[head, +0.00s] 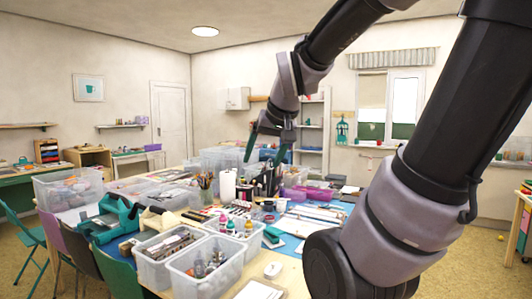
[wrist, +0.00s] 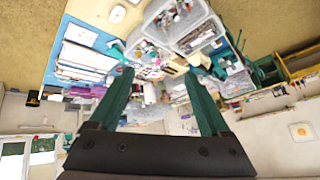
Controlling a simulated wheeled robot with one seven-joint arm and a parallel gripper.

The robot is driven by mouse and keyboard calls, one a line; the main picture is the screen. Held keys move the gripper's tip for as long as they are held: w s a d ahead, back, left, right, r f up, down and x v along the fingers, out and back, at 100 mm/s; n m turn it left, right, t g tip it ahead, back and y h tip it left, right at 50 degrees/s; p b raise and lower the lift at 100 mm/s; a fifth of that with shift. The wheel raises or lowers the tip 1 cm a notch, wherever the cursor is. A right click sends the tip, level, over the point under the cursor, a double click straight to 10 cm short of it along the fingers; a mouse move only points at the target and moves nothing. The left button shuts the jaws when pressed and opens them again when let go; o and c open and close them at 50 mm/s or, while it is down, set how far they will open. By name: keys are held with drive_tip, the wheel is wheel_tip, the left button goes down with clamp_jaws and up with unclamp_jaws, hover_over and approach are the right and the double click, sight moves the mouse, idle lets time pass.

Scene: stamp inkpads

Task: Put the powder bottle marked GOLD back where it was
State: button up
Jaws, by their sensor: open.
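My gripper (head: 264,159) is open and empty, raised above the far part of the cluttered table. Its two green fingers also show wide apart in the wrist view (wrist: 159,74), with nothing between them but the distant tabletop. Several small bottles with coloured tops (head: 230,227) stand near the clear bins in the head view, well below and nearer than the gripper. Their labels are too small to read, so I cannot tell whether one is the GOLD powder bottle.
Clear plastic bins (head: 207,272) filled with small items stand at the table's near edge. A teal bag-like object (head: 112,220) lies to their left. A cup of pencils (head: 206,192) stands mid-table. Chairs (head: 113,270) line the left side. The air around the gripper looks free.

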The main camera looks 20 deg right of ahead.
drive_tip(key=s+a+r+m+y, duration=0.1)
drive_tip(key=s+a+r, duration=0.1)
drive_tip(key=s, duration=0.4)
drive_tip(key=shift+s, duration=0.2)
